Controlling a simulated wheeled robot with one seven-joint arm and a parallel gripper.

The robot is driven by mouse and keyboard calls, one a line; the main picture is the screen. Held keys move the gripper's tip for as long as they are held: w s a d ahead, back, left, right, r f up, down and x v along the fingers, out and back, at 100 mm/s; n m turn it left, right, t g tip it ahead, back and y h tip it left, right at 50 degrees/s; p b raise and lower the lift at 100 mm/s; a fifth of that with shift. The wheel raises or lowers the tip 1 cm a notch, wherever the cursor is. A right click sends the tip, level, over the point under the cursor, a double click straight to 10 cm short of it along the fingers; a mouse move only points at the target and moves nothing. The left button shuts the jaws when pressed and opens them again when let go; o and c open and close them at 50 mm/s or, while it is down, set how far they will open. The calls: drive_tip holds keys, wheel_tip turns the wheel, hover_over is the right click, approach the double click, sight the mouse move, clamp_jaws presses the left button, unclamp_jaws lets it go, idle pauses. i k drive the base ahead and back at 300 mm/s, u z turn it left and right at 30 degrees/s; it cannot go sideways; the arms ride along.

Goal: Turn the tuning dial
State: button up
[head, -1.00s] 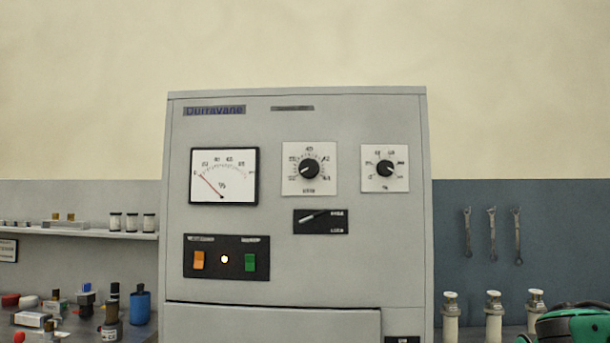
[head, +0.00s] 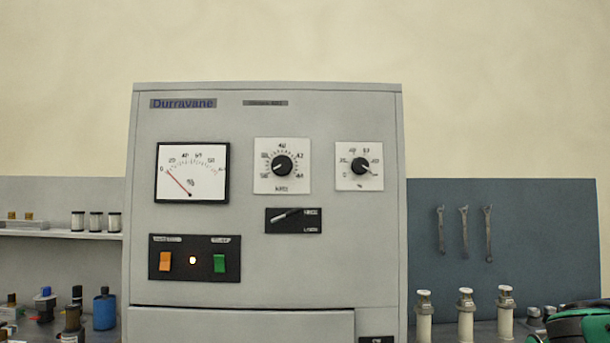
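A grey cabinet (head: 340,265) labelled Durravane stands upright ahead of me. On its front is a black dial (head: 281,165) on a white plate marked kHz, which looks like the tuning dial. A second, smaller black dial (head: 361,167) on a white plate marked % sits to its right. Below the kHz dial is a black plate with a lever (head: 286,216), which lies nearly level and tilts up to the right. A meter (head: 192,172) with a red needle near 0 is at the left. My gripper does not show in this view.
An orange switch (head: 165,262), a lit lamp and a green switch (head: 219,263) sit low on the panel. Bottles (head: 104,309) stand on the left bench. White-capped cylinders (head: 466,312) and a green object (head: 580,325) are at the right. The space before the panel looks clear.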

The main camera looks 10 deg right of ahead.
sight(281, 165)
drive_tip(key=z, duration=1.75)
drive_tip(key=k, duration=1.55)
drive_tip(key=u, duration=1.3)
drive_tip(key=i, duration=1.05)
drive_tip(key=u, duration=0.05)
